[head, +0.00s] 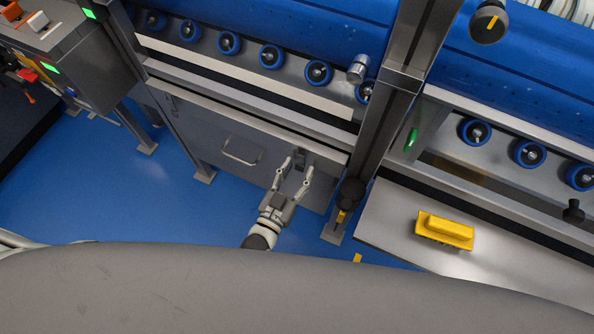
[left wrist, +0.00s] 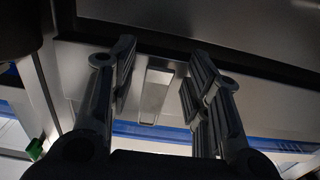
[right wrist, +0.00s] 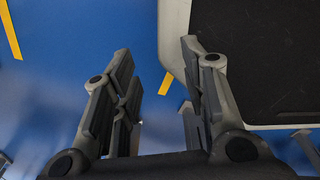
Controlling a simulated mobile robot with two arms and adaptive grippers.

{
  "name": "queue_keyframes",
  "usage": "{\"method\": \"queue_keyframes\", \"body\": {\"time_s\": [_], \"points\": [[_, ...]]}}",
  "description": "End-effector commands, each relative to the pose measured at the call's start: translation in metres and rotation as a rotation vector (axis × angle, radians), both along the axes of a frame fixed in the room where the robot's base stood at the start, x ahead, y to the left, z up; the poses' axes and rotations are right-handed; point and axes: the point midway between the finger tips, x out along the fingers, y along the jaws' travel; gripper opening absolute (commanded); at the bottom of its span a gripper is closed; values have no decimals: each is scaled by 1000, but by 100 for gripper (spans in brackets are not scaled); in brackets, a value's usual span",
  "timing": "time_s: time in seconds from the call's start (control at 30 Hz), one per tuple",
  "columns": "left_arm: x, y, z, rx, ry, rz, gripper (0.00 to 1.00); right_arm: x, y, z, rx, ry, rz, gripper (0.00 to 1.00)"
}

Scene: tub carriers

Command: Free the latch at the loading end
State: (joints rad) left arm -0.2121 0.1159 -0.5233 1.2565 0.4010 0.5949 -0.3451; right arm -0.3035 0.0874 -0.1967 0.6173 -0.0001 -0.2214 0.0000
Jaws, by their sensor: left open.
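My left gripper (head: 299,168) is open in front of the grey panel under the roller bed. A small latch-like metal piece (head: 303,154) shows on the panel's upper right, just past the fingertips. In the left wrist view the open fingers (left wrist: 157,62) stand either side of what looks like this pale rectangular piece (left wrist: 155,92); I cannot tell that either finger touches it. My right gripper (right wrist: 160,65) is open and empty above the blue floor in the right wrist view. It is out of the head view.
A panel handle (head: 241,153) sits left of the left gripper. A dark post (head: 400,100) with a black knob (head: 351,191) stands right of it. A yellow block (head: 445,231) lies on the pale shelf (head: 390,222). Blue-rimmed rollers (head: 270,56) line the bed above.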

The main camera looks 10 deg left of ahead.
Motion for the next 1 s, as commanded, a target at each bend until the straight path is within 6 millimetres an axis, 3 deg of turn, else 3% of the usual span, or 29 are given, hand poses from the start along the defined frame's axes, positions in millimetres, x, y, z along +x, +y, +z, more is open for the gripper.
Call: {"method": "queue_keyframes", "body": {"time_s": [0.3, 0.63, 0.87, 1.0], "points": [[2, -1, 0, 0, 0, 0, 43, 6, 9, 0, 11, -10, 1, 40], [2, -1, 0, 0, 0, 0, 1, 5, 14, 0, 17, -9, 2, 40], [2, 0, 2, 3, 10, 0, 0, 5, 10, 6, 13, -8, 2, 40], [0, 0, 6, 13, 41, 1, 0, 5, 7, 18, 9, -8, 2, 40]]}}
